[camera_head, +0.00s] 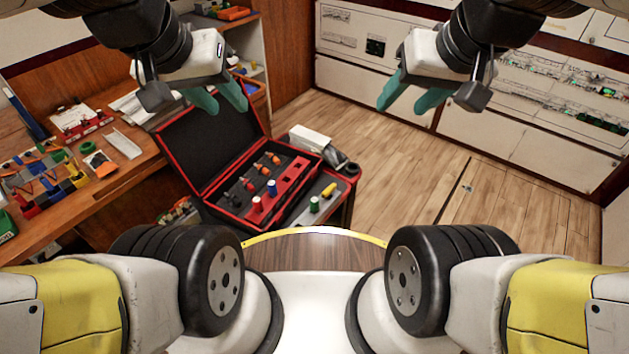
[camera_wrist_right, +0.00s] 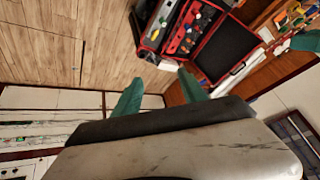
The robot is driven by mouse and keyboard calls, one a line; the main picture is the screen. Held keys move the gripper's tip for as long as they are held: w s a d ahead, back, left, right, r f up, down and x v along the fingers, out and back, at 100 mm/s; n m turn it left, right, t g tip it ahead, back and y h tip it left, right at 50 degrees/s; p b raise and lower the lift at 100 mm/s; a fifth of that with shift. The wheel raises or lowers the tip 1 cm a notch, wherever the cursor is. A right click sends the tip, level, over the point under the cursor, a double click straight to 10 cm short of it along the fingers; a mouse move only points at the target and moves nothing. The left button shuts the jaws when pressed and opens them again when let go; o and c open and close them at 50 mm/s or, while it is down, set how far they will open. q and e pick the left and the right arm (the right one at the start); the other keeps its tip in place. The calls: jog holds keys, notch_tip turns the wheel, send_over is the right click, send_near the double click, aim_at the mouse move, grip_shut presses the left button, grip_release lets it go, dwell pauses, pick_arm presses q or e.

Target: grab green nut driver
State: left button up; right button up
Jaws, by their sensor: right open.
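The green nut driver (camera_head: 314,204) stands with its green handle up in a pale strip at the right side of the open tool case (camera_head: 232,219). A yellow-handled driver (camera_head: 328,190) stands just behind it in the same strip. My left gripper (camera_head: 218,101) is open and empty, high above the case lid. My right gripper (camera_head: 411,98) is open and empty, above the floor to the right of the case and well apart from the driver.
Red (camera_head: 256,204) and blue (camera_head: 272,187) handles and several orange ones stand in the case. Its black lid (camera_head: 208,145) is raised at the back left. A workbench (camera_head: 80,205) with small parts is at left. Cabinets line the back right; the wooden floor is clear.

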jog(key=shift+o, duration=0.4)
jog(key=g+h, duration=0.2)
jog(key=g, duration=0.3)
send_over(314, 199)
jog(key=d, duration=0.2)
notch_tip(314, 199, down, 34)
jog(key=shift+g, duration=0.6)
jog(key=f, duration=0.3)
jog(key=a+f, duration=0.1)
jog(key=f, duration=0.3)
jog(key=a+f, duration=0.1)
jog(key=f, duration=0.3)
jog(key=shift+s, duration=0.35)
jog(key=f, duration=0.7)
jog(key=shift+w+f, duration=0.15)
jog(key=shift+w, duration=0.15)
grip_shut()
